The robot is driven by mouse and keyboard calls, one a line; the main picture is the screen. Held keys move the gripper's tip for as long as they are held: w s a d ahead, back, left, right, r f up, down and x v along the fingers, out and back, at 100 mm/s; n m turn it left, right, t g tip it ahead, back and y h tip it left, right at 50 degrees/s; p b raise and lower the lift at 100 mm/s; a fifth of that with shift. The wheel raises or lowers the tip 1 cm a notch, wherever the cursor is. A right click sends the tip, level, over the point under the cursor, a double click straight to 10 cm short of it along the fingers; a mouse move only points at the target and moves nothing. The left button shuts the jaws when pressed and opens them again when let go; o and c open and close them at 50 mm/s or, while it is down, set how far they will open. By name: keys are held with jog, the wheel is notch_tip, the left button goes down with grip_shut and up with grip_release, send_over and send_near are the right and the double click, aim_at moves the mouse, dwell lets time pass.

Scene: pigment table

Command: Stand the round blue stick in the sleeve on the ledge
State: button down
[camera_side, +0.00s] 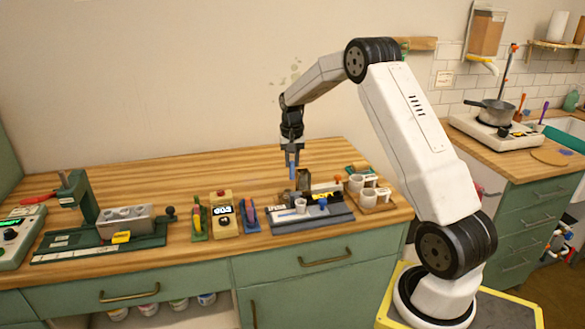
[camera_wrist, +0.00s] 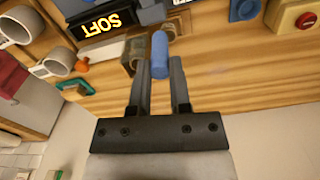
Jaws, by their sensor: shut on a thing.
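My gripper (camera_side: 291,152) is shut on the round blue stick (camera_side: 292,171), above the table and just behind the grey device. The stick hangs about upright below the fingers. In the wrist view my gripper (camera_wrist: 161,68) has the blue stick (camera_wrist: 160,52) between its two fingertips. A brownish box-like holder (camera_side: 303,181) stands close to the right of the stick's lower end; it also shows beside the stick in the wrist view (camera_wrist: 131,48). It may be the sleeve, but its opening is not clear. I cannot tell whether stick and holder touch.
The grey device (camera_side: 312,219) carries a small white cup, a blue knob and a display reading SOFT (camera_wrist: 101,23). White cups on a wooden rack (camera_side: 377,206) stand to its right. A yellow unit with a red button (camera_side: 222,210) and a blue holder (camera_side: 250,222) stand left.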

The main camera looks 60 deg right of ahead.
jog(key=shift+w+d+f, duration=0.45)
jog(key=shift+w+d, duration=0.3)
jog(key=shift+w, duration=0.1)
jog(key=shift+w+d+f, duration=0.45)
jog(key=shift+w+d, duration=0.3)
jog(key=shift+w, duration=0.1)
jog(key=shift+f, duration=0.2)
jog(key=shift+f, duration=1.9)
jog(key=shift+f, duration=1.45)
dwell(0.3)
jog(key=shift+c, duration=2.4)
grip_release()
jog(key=shift+r, duration=0.2)
